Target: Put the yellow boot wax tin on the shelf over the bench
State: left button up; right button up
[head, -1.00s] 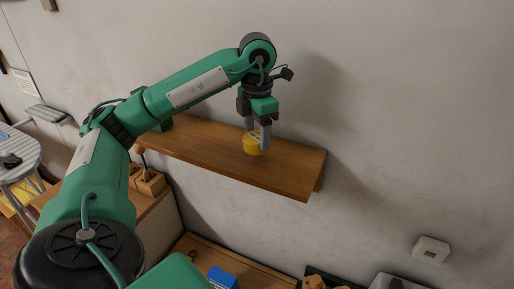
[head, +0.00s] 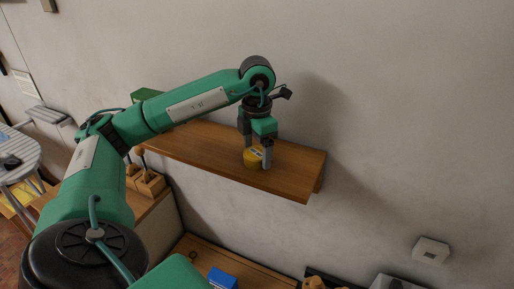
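The yellow boot wax tin (head: 252,160) sits upright on the wooden shelf (head: 212,148), towards its right part. My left gripper (head: 257,158) points down over the tin from above. Its fingers stand on either side of the tin, spread wider than the tin, so it looks open. One finger is partly hidden behind the tin. My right gripper is not in view.
Below the shelf is a wooden bench (head: 208,262) with a blue box (head: 222,278) on it. A wooden holder (head: 150,183) with handled tools stands below the shelf's left end. A white wall switch (head: 431,250) is at right. The wall above is clear.

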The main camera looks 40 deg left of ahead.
aim_at(257, 152)
pick_arm(q)
jog(key=shift+r, duration=0.15)
jog(key=shift+r, duration=0.15)
notch_tip(257, 152, up, 2)
jog(key=shift+r+b, duration=0.2)
jog(key=shift+b, duration=0.15)
notch_tip(257, 152, up, 9)
jog(key=p, duration=0.3)
jog(key=shift+r, duration=0.2)
dwell(0.6)
